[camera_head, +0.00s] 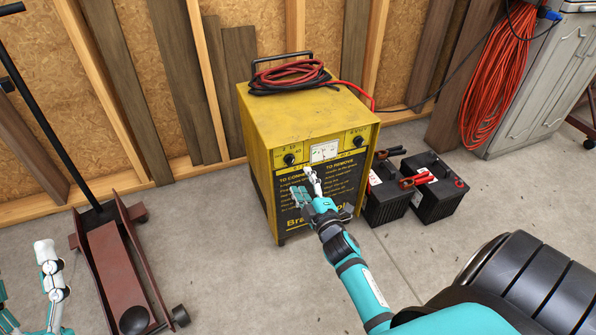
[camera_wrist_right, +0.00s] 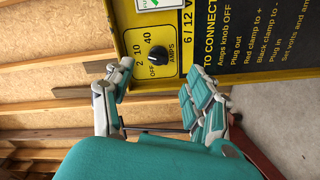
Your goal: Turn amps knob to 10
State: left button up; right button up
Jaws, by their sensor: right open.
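The amps knob (camera_head: 289,159) is a black round knob at the upper left of the yellow charger's front (camera_head: 270,115). In the right wrist view the knob (camera_wrist_right: 157,58) shows beside the marks OFF, 2, 10 and 40; its pointer is too small to read. My right gripper (camera_head: 303,181) is open and empty in front of the charger's panel, below the knob. In the right wrist view its fingers (camera_wrist_right: 155,83) are spread, apart from the knob. My left gripper (camera_head: 26,270) is at the lower left edge, partly cut off, its visible parts apart and empty.
A white gauge (camera_head: 324,151) and a second knob (camera_head: 359,141) are on the charger. Red and black cables (camera_head: 290,76) lie on top. Two black batteries (camera_head: 436,190) stand to its right. A red floor jack (camera_head: 115,265) is at the left. Bare concrete lies in front.

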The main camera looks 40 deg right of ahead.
jog(key=v, duration=0.4)
jog(key=shift+s+a, duration=0.15)
jog(key=shift+s, duration=0.25)
